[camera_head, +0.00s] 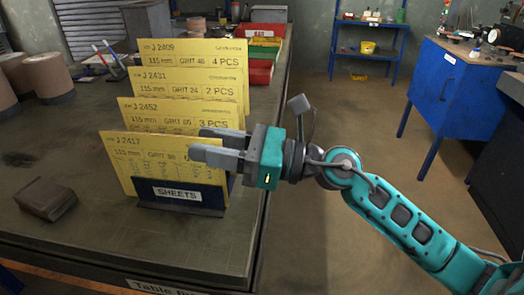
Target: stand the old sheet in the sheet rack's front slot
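The sheet rack (152,199), a dark stand with a "SHEETS" label, stands near the right edge of the workbench. Several yellow sheets stand in it, one behind another. The frontmost sheet, J 2417 (135,166), is upright just behind the label; it looks to be in the front slot, but its lower edge is hidden. Behind it are J 2452 (150,116), J 2431 (155,82) and J 2409 (165,52). My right gripper (205,146) reaches in from the right at the front sheet's upper right corner. One finger is before that sheet, the other apparently behind it. My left gripper is out of view.
A dark brown block (45,199) lies left of the rack. Flap disc stacks (45,76) stand at the back left. Red and green bins (262,50) are behind the rack. A blue cabinet (445,90) and blue shelf (369,54) stand across open floor.

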